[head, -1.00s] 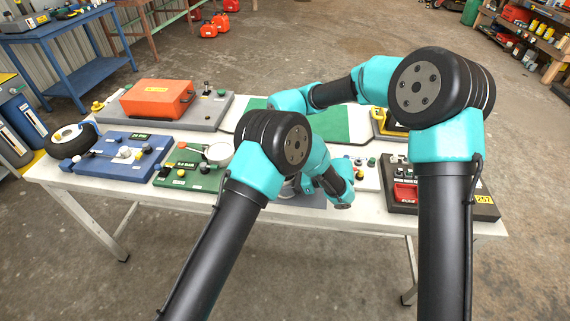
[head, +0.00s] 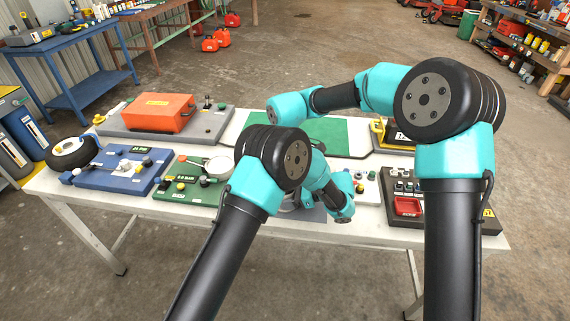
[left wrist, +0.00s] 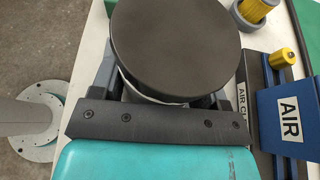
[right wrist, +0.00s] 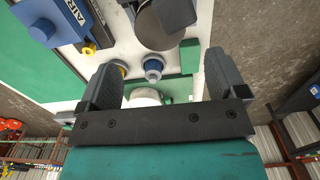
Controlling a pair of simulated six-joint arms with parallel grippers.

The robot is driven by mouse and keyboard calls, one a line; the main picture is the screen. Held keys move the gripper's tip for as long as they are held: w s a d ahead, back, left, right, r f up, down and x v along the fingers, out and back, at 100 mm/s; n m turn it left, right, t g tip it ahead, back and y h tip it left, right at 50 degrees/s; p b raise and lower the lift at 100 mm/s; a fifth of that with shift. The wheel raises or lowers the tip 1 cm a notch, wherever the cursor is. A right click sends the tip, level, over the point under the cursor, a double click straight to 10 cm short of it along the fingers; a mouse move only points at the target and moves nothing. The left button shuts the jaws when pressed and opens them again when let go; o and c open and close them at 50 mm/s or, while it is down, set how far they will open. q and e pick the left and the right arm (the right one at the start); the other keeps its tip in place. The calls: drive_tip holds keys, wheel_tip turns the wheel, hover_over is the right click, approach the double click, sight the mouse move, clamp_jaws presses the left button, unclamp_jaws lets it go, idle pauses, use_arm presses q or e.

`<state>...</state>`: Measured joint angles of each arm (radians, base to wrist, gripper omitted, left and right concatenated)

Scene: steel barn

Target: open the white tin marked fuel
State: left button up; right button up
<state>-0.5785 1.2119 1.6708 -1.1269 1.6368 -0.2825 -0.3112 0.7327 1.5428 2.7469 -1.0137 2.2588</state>
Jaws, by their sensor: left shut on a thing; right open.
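In the left wrist view a round container with a wide dark lid (left wrist: 178,42) stands between the fingers of my left gripper (left wrist: 160,100), which is shut on it. A little white side shows under the lid; no fuel marking is visible. In the right wrist view my right gripper (right wrist: 162,85) is open. A whitish round thing (right wrist: 146,98) shows beyond and between its fingers; I cannot tell if it is the same tin. A dark round part (right wrist: 166,22) shows farther up. In the head view my arms hide both gripper tips.
Beside the container is a blue block marked AIR (left wrist: 288,108) with a yellow cap. The green mat (head: 320,130) has bare room.

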drive_tip(key=shift+f, duration=3.95)
drive_tip(key=c, duration=0.9)
drive_tip(key=o, duration=1)
drive_tip(key=shift+r, duration=0.1)
